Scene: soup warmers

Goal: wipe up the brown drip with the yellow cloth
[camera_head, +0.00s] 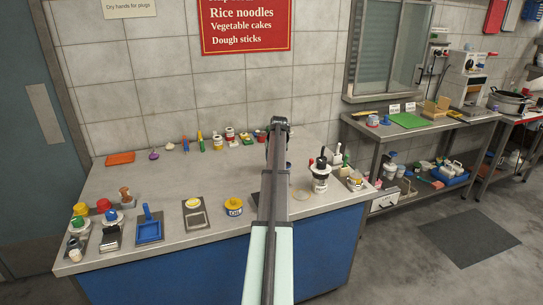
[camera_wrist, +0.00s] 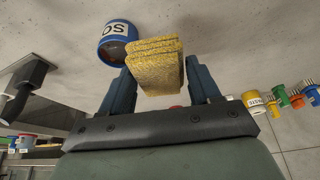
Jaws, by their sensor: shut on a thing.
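In the wrist view my gripper (camera_wrist: 158,68) is shut on the yellow cloth (camera_wrist: 155,78), a thick, folded, speckled piece held between the two dark fingers. The cloth hangs out past the fingertips toward the grey worktop; I cannot tell whether it touches the surface. In the head view my own arm covers the gripper and the cloth. I cannot make out the brown drip in either view; the arm or the cloth may hide it.
A blue-banded pot (camera_wrist: 117,42) is close beside the cloth in the wrist view. In the head view a yellow-and-blue pot (camera_head: 234,207) stands left of my arm, and a jar with dark-handled tools (camera_head: 320,178) stands right. The worktop's (camera_head: 165,180) middle left is clear.

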